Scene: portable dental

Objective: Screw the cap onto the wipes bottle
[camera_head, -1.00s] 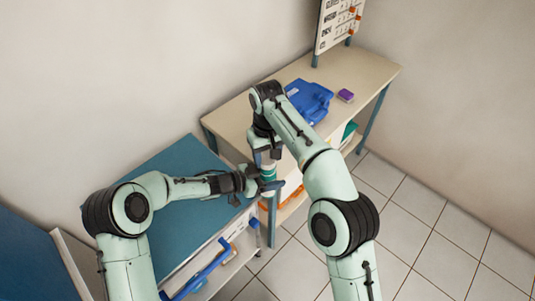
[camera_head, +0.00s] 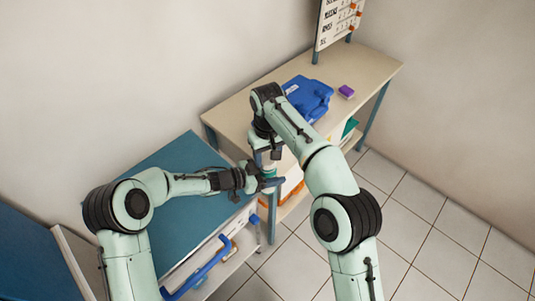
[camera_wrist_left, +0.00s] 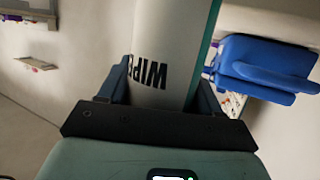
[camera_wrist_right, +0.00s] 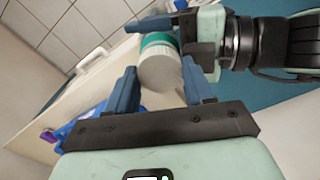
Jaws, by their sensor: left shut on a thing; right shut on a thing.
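The wipes bottle (camera_head: 269,173) is white with teal bands and stands between my two grippers in the head view, near the gap between two tables. My left gripper (camera_head: 270,185) is shut around its body; the left wrist view shows the white bottle (camera_wrist_left: 170,50) with part of the word "WIPES" between the fingers. My right gripper (camera_head: 268,156) is above the bottle, shut on the white ridged cap (camera_wrist_right: 161,71). In the right wrist view the cap lines up with the bottle's teal band (camera_wrist_right: 158,40). I cannot tell how tightly the cap sits on the bottle.
A beige table (camera_head: 236,117) behind carries a blue case (camera_head: 308,97) and a small purple box (camera_head: 346,91). A blue-topped cart (camera_head: 165,160) with a blue handle (camera_head: 200,270) is at the left, under my left arm. Tiled floor at the right is clear.

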